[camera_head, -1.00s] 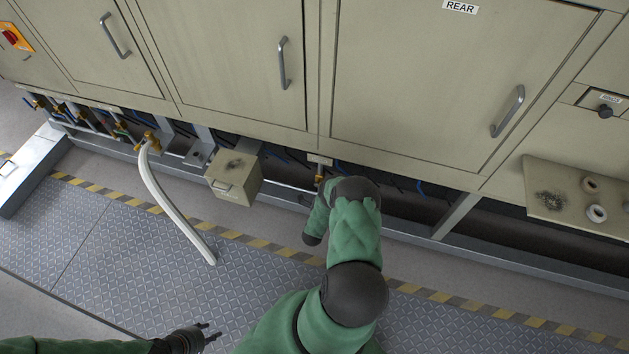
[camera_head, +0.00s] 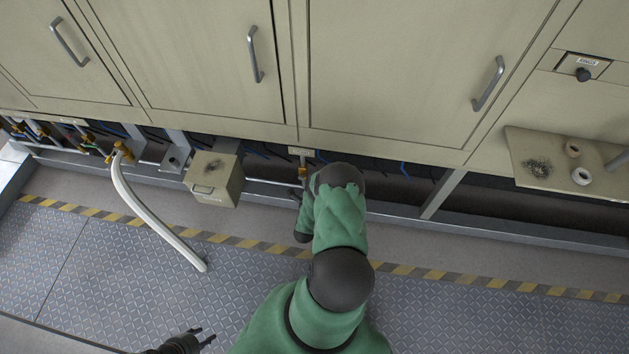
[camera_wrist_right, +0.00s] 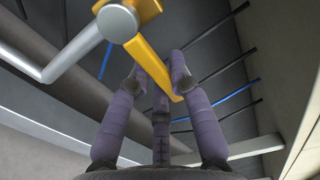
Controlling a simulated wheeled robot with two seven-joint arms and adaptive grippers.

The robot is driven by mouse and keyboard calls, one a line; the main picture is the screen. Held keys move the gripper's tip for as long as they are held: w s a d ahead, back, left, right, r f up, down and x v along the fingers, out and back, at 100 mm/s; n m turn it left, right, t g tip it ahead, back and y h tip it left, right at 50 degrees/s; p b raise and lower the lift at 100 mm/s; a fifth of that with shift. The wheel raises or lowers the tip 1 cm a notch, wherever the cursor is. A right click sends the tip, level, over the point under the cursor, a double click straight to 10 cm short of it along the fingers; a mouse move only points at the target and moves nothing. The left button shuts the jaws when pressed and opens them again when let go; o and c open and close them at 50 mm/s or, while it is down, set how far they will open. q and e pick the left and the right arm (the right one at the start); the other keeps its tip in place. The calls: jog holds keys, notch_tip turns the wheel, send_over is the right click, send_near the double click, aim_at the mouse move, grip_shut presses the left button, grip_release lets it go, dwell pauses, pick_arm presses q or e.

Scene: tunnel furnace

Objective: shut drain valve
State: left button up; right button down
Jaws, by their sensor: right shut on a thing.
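The drain valve's yellow lever (camera_wrist_right: 150,62) slants down from a round grey hub (camera_wrist_right: 118,22) on a pale pipe. The purple-grey fingers of my right gripper (camera_wrist_right: 156,78) are shut on the lever, with fingers on both sides of it. In the head view a small brass part of the valve (camera_head: 303,170) shows under a label plate below the cabinet. My green right arm hides most of the right gripper there. My left gripper (camera_head: 203,337) is at the bottom edge, its dark fingertips apart and empty, far from the valve.
A white hose (camera_head: 150,217) hangs from another brass valve (camera_head: 120,153) and reaches the tread-plate floor (camera_head: 110,265). A beige box (camera_head: 217,185) stands left of my right arm. Cabinet doors rise above. A shelf (camera_head: 520,165) with small rings is at right.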

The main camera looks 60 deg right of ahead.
jog(key=shift+f, duration=0.1)
jog(key=c, duration=1.4)
grip_release()
jog(key=shift+o, duration=0.2)
jog(key=v, duration=1.2)
